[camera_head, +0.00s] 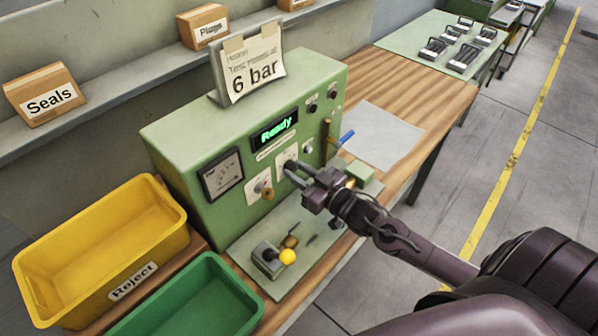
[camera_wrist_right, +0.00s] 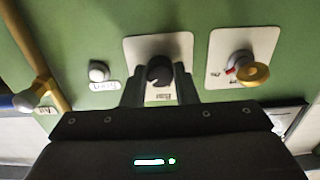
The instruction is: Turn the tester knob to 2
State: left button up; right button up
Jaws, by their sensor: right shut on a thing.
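The green tester (camera_head: 170,140) stands on the wooden bench, with a lit display (camera_head: 274,131) reading "Ready". My right gripper (camera_head: 290,168) reaches its front panel. In the right wrist view the two fingers (camera_wrist_right: 160,85) are shut on a dark round knob (camera_wrist_right: 159,71), one finger on each side. The knob sits on a white plate; its number marks are hidden or too small to read. A second plate with a brass-coloured knob (camera_wrist_right: 254,74) and a red mark is beside it, also in the head view (camera_head: 266,192). My left gripper is not in view.
A yellow "Reject" bin (camera_head: 130,284) and a green bin (camera_head: 222,272) stand left of the tester. A lever with a blue handle (camera_head: 346,137) is at the panel's right.

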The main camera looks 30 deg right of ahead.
jog(key=n, duration=0.5)
jog(key=shift+n, duration=0.3)
jog(key=n, duration=0.6)
jog(key=n+b, duration=0.1)
jog(key=n, duration=0.5)
jog(key=shift+n, duration=0.3)
jog(key=n+b, duration=0.1)
jog(key=n, duration=0.4)
jog(key=shift+n, duration=0.3)
jog(key=o, duration=1)
jog(key=shift+r, duration=0.1)
